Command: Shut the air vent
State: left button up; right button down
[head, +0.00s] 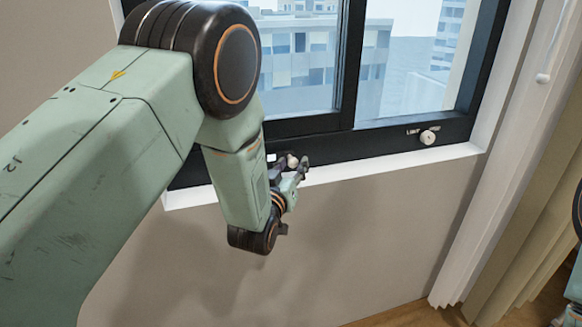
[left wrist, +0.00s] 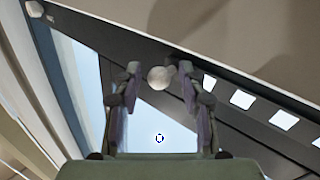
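The air vent shows in the left wrist view as a row of bright slots (left wrist: 241,99) in the dark window frame. Light comes through the slots that I see. A round pale knob (left wrist: 159,77) sits on the frame beside the row; it also shows in the head view (head: 292,160). My left gripper (left wrist: 160,75) is open, with one finger on each side of the knob and a gap visible to each. In the head view my left gripper (head: 289,166) is at the lower window frame, and my arm hides most of the vent. My right gripper is not in view.
A second pale knob (head: 427,137), with a label that seems to start "Limit", is on the frame to the right. A white sill (head: 390,163) runs below the frame. Pale curtains or blinds (head: 500,150) hang at the right. The wall below the sill is bare.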

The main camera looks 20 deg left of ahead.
pick_arm(q)
jog(key=shift+s+a+r, duration=0.1)
jog(key=shift+s, duration=0.1)
jog(key=c, duration=0.3)
grip_shut()
jog(key=shift+s+a+p, duration=0.35)
jog(key=shift+s+a, duration=0.3)
jog(key=shift+a, duration=0.35)
jog(key=shift+o, duration=0.5)
grip_release()
jog(key=o, duration=0.4)
jog(key=shift+a, duration=0.1)
jog(key=shift+o, duration=0.2)
